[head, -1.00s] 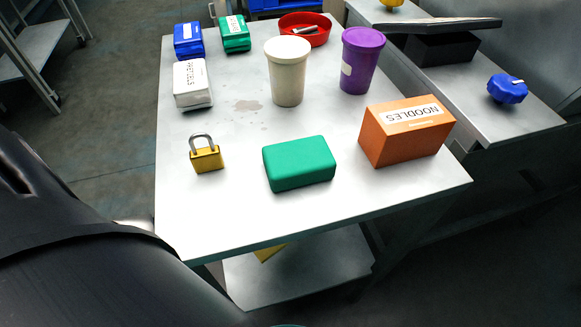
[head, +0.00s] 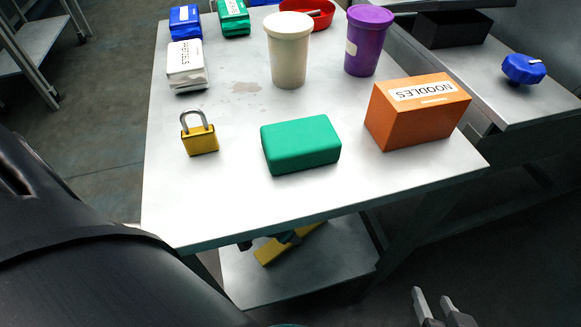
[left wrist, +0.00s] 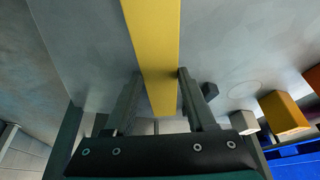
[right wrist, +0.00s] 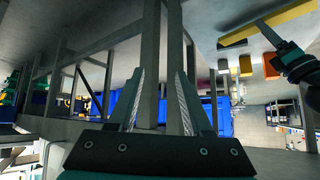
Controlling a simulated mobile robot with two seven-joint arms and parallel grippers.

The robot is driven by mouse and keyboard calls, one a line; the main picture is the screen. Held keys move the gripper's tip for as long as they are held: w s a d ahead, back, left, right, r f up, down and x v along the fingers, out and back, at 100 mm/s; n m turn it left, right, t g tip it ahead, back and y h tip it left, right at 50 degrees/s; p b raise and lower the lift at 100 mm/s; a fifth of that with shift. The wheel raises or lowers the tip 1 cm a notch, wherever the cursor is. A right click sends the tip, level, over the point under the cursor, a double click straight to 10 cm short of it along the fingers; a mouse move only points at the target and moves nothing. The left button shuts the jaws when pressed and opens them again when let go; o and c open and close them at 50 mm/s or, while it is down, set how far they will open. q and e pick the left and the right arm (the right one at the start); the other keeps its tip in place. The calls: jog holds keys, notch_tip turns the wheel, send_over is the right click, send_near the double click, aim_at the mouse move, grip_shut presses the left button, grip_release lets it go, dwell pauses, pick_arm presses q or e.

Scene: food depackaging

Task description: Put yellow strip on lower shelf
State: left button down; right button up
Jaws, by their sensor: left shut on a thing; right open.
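The yellow strip (head: 272,251) shows under the table's front edge, over the lower shelf (head: 335,265). Whether it rests on the shelf or is just above it, I cannot tell. My left gripper (left wrist: 160,75) is shut on the strip, which runs lengthwise between its fingers in the left wrist view (left wrist: 152,30). In the head view the tabletop hides most of that gripper. My right gripper (head: 433,297) is open and empty, low at the right of the head view, apart from the strip. The strip also shows at the upper right of the right wrist view (right wrist: 240,36).
The tabletop (head: 220,205) above holds a padlock (head: 201,140), a green block (head: 300,145), an orange noodles box (head: 415,112), a cream cup (head: 289,55) and a purple cup (head: 367,45). Table legs frame the lower shelf, whose visible front part is bare.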

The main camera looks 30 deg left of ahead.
pick_arm(q)
jog(key=shift+f+b, duration=0.3)
jog(key=shift+f, duration=0.45)
pick_arm(e)
jog(key=shift+w+a+r+t+y, duration=0.1)
jog(key=shift+w+a+t+y, duration=0.2)
jog(key=shift+a+t, duration=0.25)
jog(key=shift+w+a+r+t+y, duration=0.1)
jog(key=shift+w+a+t+y, duration=0.2)
jog(key=shift+a+t, duration=0.25)
jog(key=shift+a, duration=0.1)
pick_arm(q)
jog(key=shift+f, duration=0.15)
jog(key=shift+c, duration=1.1)
grip_release()
pick_arm(e)
jog(key=shift+a, duration=0.1)
